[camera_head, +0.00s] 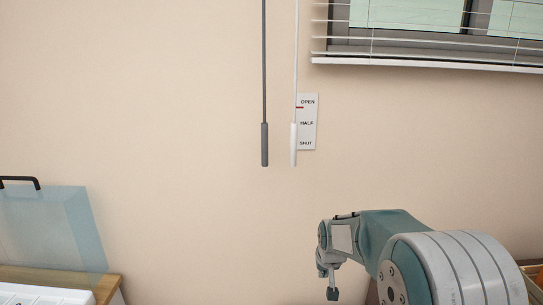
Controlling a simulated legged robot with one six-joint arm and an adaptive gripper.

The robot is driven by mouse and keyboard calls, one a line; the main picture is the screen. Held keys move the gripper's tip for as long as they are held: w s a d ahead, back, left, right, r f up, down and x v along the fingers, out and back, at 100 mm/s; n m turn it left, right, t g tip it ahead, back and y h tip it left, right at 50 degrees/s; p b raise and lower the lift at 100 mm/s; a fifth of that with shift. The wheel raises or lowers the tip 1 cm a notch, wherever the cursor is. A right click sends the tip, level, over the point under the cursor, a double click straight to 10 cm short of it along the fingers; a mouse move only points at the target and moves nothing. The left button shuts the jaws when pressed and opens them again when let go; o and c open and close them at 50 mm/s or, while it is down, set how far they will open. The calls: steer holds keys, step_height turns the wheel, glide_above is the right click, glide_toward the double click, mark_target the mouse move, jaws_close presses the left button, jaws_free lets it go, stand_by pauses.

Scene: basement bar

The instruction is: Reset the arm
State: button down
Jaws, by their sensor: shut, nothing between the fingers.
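My arm (455,268) rises in the lower right and bends over to the left. My gripper (332,293) points down at the arm's left end, in front of the wall and below the two hanging wands. It is shut and empty, and it touches nothing that I can see.
A grey wand (264,145) and a white wand (293,145) hang by a sign (309,122) reading OPEN, HALF, SHUT. A clear bluish panel (50,230) with a black handle stands at left over a wooden surface (105,287).

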steer(key=s+r, duration=1.3)
steer(key=s, duration=0.2)
steer(key=s+d+t, duration=0.1)
steer(key=s, duration=1.5)
steer(key=shift+s+d+r+t, duration=0.15)
steer(key=shift+r+t, duration=0.15)
steer(key=shift+r, duration=0.15)
